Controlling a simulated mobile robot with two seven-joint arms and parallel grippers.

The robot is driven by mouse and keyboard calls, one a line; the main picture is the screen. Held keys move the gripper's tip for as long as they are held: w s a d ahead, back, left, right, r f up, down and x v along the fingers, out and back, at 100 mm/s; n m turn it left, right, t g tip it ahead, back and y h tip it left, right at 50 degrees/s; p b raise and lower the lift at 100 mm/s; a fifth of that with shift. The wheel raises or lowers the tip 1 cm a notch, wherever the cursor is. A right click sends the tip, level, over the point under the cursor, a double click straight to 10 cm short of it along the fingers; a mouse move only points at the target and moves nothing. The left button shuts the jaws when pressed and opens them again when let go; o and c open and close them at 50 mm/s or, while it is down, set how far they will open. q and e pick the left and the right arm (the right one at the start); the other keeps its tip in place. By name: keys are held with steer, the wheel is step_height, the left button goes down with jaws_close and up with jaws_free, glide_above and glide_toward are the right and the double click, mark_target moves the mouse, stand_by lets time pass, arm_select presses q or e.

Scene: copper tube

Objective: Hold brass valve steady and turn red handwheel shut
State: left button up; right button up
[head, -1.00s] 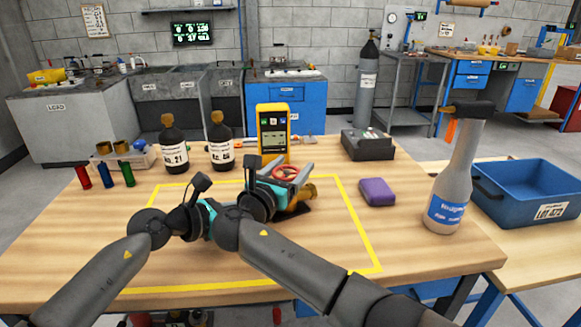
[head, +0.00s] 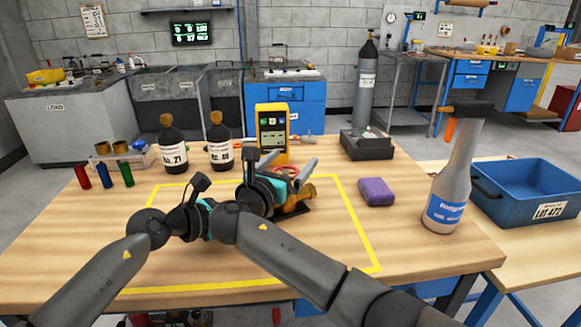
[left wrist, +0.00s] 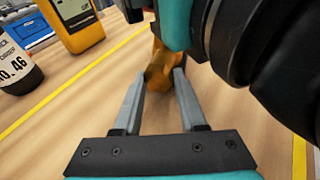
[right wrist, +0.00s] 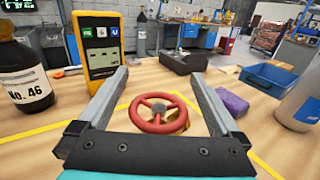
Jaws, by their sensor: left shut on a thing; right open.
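The brass valve (head: 302,196) sits on a dark base inside the yellow outline on the bench. Its red handwheel (right wrist: 158,110) faces my right wrist camera. My left gripper (left wrist: 158,78) is shut on the brass valve body (left wrist: 161,66); in the head view my right arm hides this grip. My right gripper (head: 291,161) is open, its fingers beside the handwheel. In the right wrist view the wheel shows between the spread fingers, with gaps on both sides. In the head view the fingers and wrist partly cover the wheel.
A yellow meter (head: 272,131) and dark bottles (head: 220,143) stand behind the valve. A blue bin (head: 530,190) stands beyond. The bench's front right is clear.

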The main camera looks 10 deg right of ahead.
step_height(320, 180, up, 9)
steer(key=shift+f, duration=0.2)
stand_by(0.3)
steer(key=w+d+f+n+t+y, duration=0.2)
steer(key=w+d+n+t+y, duration=0.2)
steer(key=w+y, duration=0.15)
steer(key=n+g+y, duration=1)
steer(key=n+y, duration=0.4)
steer(key=y, duration=0.5)
glide_toward(290, 166)
steer(key=x, duration=0.3)
steer(key=s+x, duration=0.1)
steer(key=x, duration=0.2)
steer(key=a+x, duration=0.1)
steer(key=x, duration=0.2)
steer(key=shift+s+a, duration=0.3)
steer(key=shift+c, duration=0.2)
